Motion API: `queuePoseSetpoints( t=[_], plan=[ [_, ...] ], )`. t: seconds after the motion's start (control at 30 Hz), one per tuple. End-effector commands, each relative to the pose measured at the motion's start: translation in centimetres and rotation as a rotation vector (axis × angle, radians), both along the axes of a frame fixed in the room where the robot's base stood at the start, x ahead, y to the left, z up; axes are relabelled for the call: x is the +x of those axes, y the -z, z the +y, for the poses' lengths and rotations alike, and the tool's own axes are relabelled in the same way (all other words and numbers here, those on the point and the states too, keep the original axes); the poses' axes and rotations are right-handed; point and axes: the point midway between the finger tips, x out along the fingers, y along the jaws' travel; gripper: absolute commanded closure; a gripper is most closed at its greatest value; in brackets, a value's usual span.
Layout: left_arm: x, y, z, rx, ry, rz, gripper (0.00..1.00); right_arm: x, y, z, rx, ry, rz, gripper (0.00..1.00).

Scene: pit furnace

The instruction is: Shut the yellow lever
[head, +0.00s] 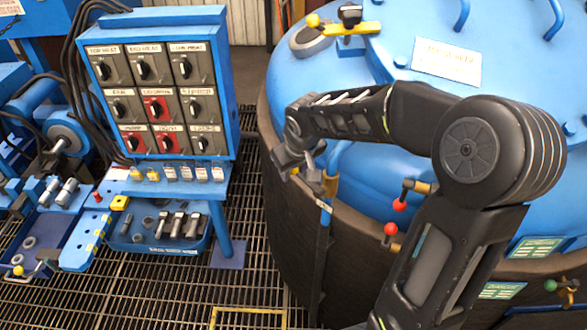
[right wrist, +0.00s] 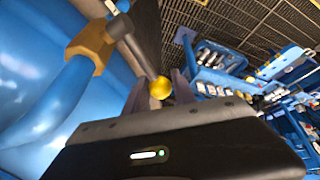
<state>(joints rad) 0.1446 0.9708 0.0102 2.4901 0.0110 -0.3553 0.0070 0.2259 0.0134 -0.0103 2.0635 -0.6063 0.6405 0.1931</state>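The yellow lever shows in the right wrist view as a yellow ball knob (right wrist: 160,87) on a dark handle, fixed to a brass valve (right wrist: 92,46) on a blue pipe. My right gripper (right wrist: 158,90) is open, with one finger to each side of the knob in that view. I cannot tell whether either finger touches it. In the head view my right gripper (head: 304,176) is at the left rim of the blue furnace, beside the brass valve (head: 331,184). The gripper mostly hides the lever there. My left gripper is not in view.
Two red-knobbed levers (head: 395,218) are on the furnace side, to the right. A yellow bar with a knob (head: 345,28) lies on the lid (head: 385,75). A blue switch panel (head: 155,85) stands to the left. Open grating (head: 250,270) lies between.

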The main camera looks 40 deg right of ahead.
Motion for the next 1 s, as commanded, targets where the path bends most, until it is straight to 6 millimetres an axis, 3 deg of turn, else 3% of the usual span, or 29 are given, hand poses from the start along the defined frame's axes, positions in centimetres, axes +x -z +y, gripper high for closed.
queuePoseSetpoints(
  t=[0.37,1.0],
  plan=[
    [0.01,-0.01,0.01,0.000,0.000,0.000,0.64,0.01,-0.03,0.01,0.000,0.000,0.000,1.00],
    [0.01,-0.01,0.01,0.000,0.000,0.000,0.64,0.03,-0.05,0.03,0.000,0.000,-0.001,1.00]
  ],
)
